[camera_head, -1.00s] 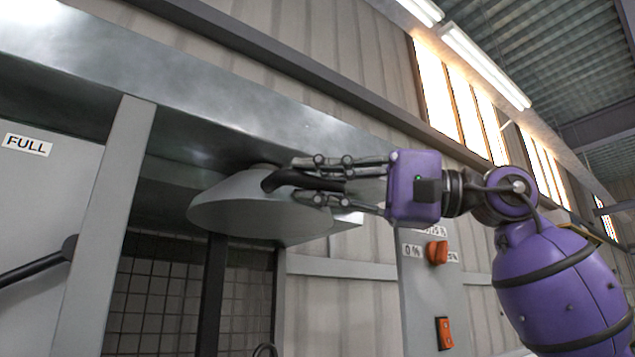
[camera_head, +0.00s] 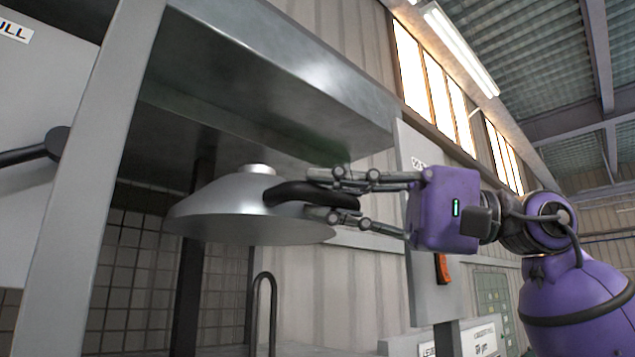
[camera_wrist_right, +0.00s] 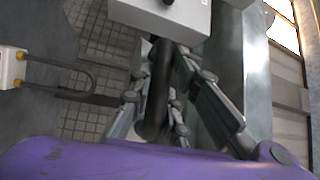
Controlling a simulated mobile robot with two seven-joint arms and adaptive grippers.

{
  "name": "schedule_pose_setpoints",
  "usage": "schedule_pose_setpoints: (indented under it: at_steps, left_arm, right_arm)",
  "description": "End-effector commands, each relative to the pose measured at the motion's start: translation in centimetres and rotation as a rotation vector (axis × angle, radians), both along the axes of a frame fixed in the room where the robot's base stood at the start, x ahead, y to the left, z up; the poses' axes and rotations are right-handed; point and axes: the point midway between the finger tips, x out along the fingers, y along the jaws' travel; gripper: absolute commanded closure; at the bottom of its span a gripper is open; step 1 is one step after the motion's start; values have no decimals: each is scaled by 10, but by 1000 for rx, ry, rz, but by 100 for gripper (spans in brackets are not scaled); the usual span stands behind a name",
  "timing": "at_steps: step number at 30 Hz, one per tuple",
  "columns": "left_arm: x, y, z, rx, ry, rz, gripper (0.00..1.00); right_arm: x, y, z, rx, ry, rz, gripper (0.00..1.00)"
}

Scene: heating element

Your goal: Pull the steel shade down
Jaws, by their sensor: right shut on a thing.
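The steel shade (camera_head: 228,207) is a wide, shallow metal cone with a short light-coloured cap on top. It hangs under the overhead metal beam, left of centre in the head view. A black curved handle (camera_head: 290,191) sticks out from its right side. My right gripper (camera_head: 338,199) comes in from the right and is shut on this handle, one finger above it and one below. In the right wrist view the black handle (camera_wrist_right: 157,95) runs between the fingers. My left gripper is not in view.
A thick metal beam (camera_head: 290,95) runs just above the shade. A grey upright post (camera_head: 88,180) stands at the left. Below are a tiled back wall (camera_head: 135,285) and a dark looped heating element (camera_head: 263,310). A control panel with an orange switch (camera_head: 442,269) stands behind my right gripper.

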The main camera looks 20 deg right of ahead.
Motion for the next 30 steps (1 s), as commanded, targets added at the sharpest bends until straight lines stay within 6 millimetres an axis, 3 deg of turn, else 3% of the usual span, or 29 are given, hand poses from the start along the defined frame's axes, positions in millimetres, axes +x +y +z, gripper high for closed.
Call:
schedule_pose_setpoints:
  at_steps: [1,11,12,15,26,30]
  left_arm:
    - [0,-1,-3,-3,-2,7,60]
    - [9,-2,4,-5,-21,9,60]
    - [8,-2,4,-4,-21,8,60]
    - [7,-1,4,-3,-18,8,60]
    - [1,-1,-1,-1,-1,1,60]
    - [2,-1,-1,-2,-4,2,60]
  right_arm:
    - [1,0,-8,-9,2,-3,100]
    - [-2,2,-9,-14,0,-1,100]
    - [-1,2,-9,-14,0,-1,79]
    - [-1,2,-8,-13,0,0,66]
    - [-3,-2,-5,-6,-3,-1,64]
    - [-8,-16,-7,-5,-2,-4,64]
